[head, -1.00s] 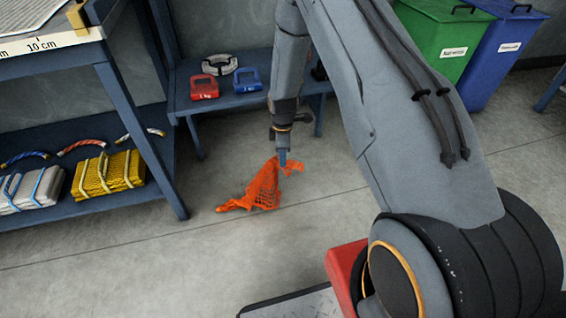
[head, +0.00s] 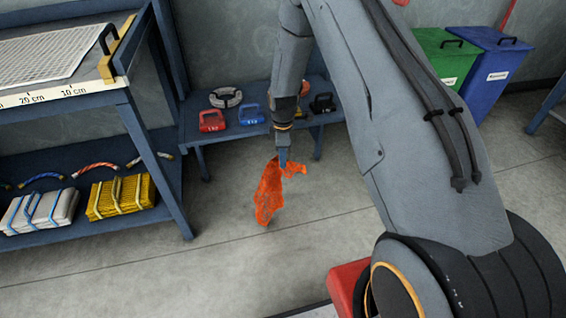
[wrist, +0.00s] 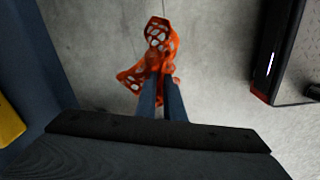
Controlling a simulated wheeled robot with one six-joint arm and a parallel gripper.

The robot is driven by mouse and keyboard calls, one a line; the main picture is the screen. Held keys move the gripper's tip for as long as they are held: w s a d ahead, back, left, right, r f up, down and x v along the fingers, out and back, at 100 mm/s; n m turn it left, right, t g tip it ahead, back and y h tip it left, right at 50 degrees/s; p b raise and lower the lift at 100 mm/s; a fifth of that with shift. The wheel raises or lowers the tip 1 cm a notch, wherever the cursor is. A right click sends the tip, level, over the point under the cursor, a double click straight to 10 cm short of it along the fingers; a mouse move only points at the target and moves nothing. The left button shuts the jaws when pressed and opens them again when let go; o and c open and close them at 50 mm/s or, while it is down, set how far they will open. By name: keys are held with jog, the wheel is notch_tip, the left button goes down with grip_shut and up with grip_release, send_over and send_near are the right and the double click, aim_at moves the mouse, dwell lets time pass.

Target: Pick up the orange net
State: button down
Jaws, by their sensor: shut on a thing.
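The orange net (head: 268,195) hangs from my gripper (head: 283,163) in the head view, its lower end close to or above the grey floor. A small flap of it sticks out to the right of the fingertips. In the wrist view the orange net (wrist: 150,60) spreads beyond the two fingers of my gripper (wrist: 163,80), which are close together and shut on it. Part of the net is hidden behind the fingers.
A blue bench (head: 222,134) with a red, a blue and a black weight stands behind the net. At left, a blue rack (head: 110,225) holds a yellow net bundle (head: 118,197) and a white one (head: 40,209). Green (head: 445,62) and blue bins (head: 487,80) stand at back right. Floor around the net is clear.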

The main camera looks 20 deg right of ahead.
notch_tip(320, 180, up, 9)
jog(key=p, duration=0.5)
jog(key=shift+s+f, duration=0.1)
